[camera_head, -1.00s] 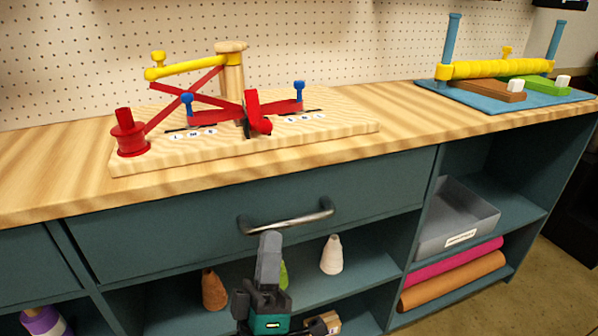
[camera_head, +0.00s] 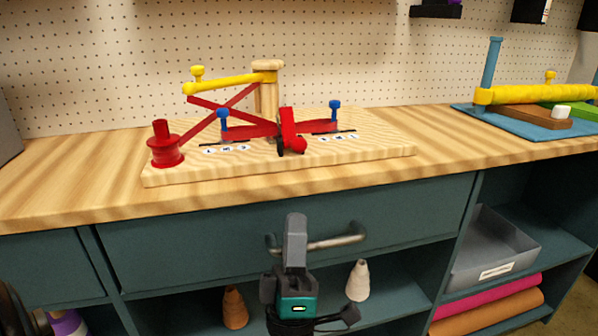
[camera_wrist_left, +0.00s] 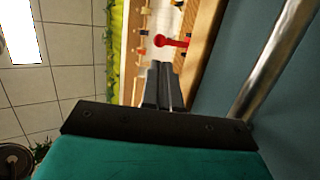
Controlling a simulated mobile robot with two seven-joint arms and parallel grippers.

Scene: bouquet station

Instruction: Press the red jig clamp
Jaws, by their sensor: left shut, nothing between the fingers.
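The wooden jig board (camera_head: 370,160) lies on the bench top with red parts on it. A red lever with a rounded end (camera_head: 289,128), which looks like the clamp, stands tilted at the board's middle front. It appears to be the red knobbed part in the left wrist view (camera_wrist_left: 172,42). A red stepped cylinder (camera_head: 165,148) stands at the board's left end. My left gripper (camera_head: 296,222) is shut and empty, in front of the drawer, below the bench edge and apart from the lever. Its fingers also show in the wrist view (camera_wrist_left: 162,85). My right gripper is not in view.
A metal drawer handle (camera_head: 340,241) is close behind my left gripper. A yellow bar (camera_head: 232,83) on a wooden post and blue-topped pins (camera_head: 335,108) surround the lever. A blue board (camera_head: 525,125) lies at right. A grey tray (camera_head: 492,245) sits on a shelf.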

